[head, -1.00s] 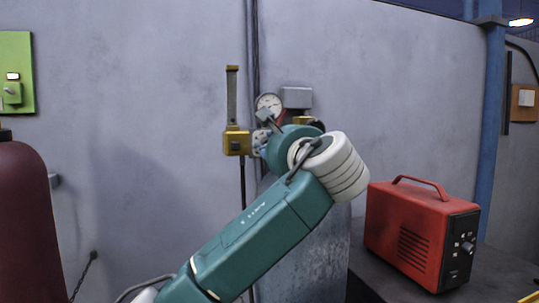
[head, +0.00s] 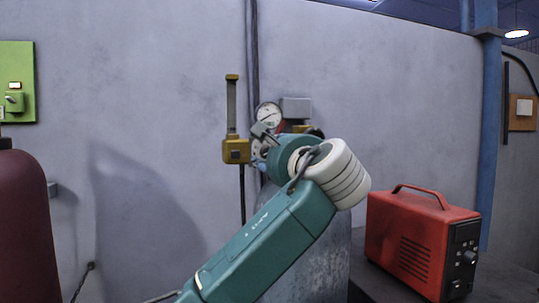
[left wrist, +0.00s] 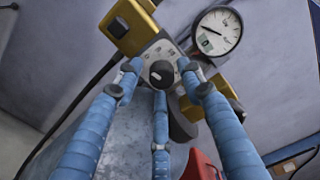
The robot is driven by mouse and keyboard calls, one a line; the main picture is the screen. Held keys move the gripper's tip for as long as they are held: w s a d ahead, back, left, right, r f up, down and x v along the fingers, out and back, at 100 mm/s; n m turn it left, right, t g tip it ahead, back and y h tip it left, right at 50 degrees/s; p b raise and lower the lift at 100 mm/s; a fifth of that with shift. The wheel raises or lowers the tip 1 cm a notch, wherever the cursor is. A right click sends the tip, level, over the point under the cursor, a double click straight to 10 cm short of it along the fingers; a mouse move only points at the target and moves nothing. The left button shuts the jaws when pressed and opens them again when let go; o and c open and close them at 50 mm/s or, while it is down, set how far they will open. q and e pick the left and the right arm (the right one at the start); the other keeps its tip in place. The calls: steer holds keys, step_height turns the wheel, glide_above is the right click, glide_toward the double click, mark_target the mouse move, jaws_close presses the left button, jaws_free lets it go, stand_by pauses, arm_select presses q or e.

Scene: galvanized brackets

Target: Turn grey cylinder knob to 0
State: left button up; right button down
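A dark grey round knob (left wrist: 161,74) with a light pointer mark sits on a grey plate with small markings in the left wrist view. The numbers there are too small to read. My left gripper (left wrist: 160,82) has blue fingers spread around the knob, one on each side and one below. The fingers look apart from the knob; contact is not clear. In the head view my left gripper (head: 262,150) is at the fittings on the wall side, mostly hidden by my teal and white wrist, and the knob cannot be made out. My right gripper is out of view.
A white gauge (head: 269,115) is just above the gripper and also shows in the left wrist view (left wrist: 217,31). A yellow box (head: 236,150) with an upright bar is close on the left. A red machine (head: 410,235) stands at right on a dark surface. A grey cylinder (head: 325,265) is behind my arm.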

arm_select(q)
steer(key=shift+r, duration=0.15)
steer(key=v, duration=1.2)
